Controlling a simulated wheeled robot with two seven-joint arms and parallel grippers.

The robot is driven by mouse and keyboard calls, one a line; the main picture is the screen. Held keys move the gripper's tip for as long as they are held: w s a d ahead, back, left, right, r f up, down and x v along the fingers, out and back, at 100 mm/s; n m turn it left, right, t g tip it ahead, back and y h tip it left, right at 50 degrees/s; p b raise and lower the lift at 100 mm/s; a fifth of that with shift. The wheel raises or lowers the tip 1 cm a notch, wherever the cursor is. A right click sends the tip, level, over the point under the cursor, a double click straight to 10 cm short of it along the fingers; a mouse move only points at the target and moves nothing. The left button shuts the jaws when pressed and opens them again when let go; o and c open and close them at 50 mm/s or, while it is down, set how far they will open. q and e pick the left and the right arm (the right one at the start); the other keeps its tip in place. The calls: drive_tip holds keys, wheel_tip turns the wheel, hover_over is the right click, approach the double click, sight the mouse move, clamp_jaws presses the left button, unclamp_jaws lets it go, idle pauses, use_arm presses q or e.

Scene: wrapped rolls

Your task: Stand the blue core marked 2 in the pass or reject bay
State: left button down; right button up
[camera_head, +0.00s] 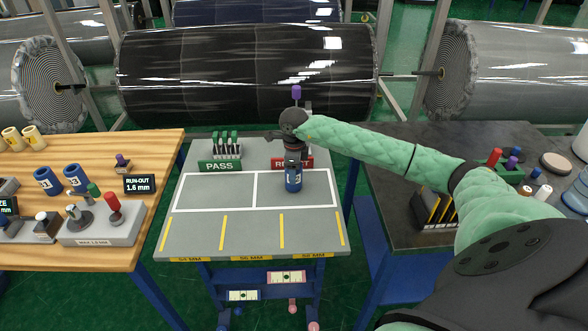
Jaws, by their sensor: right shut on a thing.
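My right gripper (293,157) is shut on a blue core (293,177), held upright over the right-hand bay outline. Its marking is too small to read surely, and I cannot tell whether its base touches the bench. The grey bench (190,230) has two white-outlined bays. The other sign (306,163), red and starting with R, is partly hidden by my gripper. Two more blue cores, one (44,181) at left and one (76,178) beside it, stand on the wooden table. My left gripper is out of view.
A RUN-OUT display (139,184) reads 1.6 mm on the wooden table (150,147), near a gauge block (105,230) with coloured knobs. Green-topped pieces (226,143) stand behind the PASS sign. A dark table (395,150) is at right. Large wrapped rolls (245,75) fill the back.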

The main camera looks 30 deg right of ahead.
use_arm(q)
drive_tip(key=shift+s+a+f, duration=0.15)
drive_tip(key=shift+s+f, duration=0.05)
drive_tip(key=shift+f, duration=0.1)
use_arm(e)
drive_tip(key=shift+f, duration=0.3)
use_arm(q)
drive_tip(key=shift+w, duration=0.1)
use_arm(e)
drive_tip(key=shift+f, duration=0.1)
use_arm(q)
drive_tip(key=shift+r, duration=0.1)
use_arm(e)
drive_tip(key=o, duration=1)
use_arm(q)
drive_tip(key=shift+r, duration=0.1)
use_arm(e)
drive_tip(key=shift+o, duration=0.2)
